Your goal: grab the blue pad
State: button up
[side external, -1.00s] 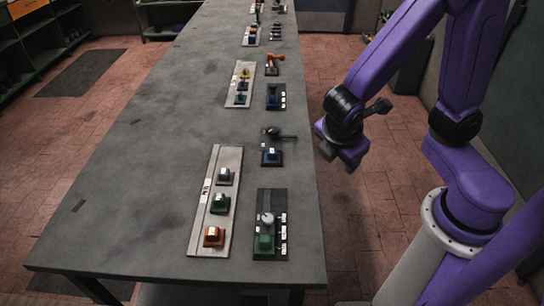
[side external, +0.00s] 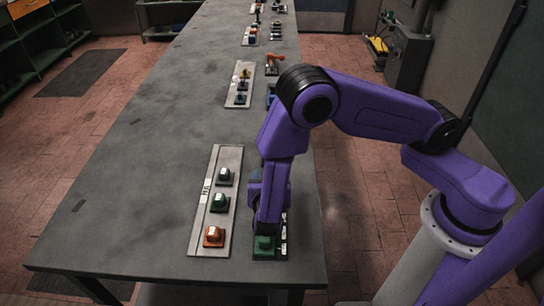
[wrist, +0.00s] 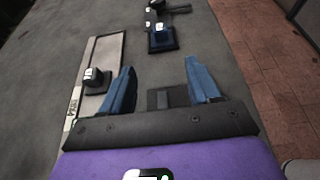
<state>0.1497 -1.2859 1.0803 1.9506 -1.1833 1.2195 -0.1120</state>
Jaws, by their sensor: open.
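The blue pad (wrist: 162,38) shows in the wrist view as a small blue block with a white label on a dark blue square base. It lies on the table beyond my fingertips, near the top middle. My gripper (wrist: 160,68) is open, its two blue fingers wide apart with nothing held between them. The pad is ahead of the fingers and not touched by them. In the side view my purple arm (side external: 283,150) reaches over the dark plate and hides the blue pad and the gripper's fingertips.
Another green pad (side external: 264,246) sits just below my arm. The table's left side (side external: 130,170) is clear.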

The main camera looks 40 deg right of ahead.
jog(key=x, duration=1.1)
jog(key=shift+r+x, duration=0.15)
jog(key=shift+x, duration=1.25)
jog(key=shift+r+x, duration=0.1)
jog(key=shift+x, duration=1.3)
jog(key=c, duration=1.1)
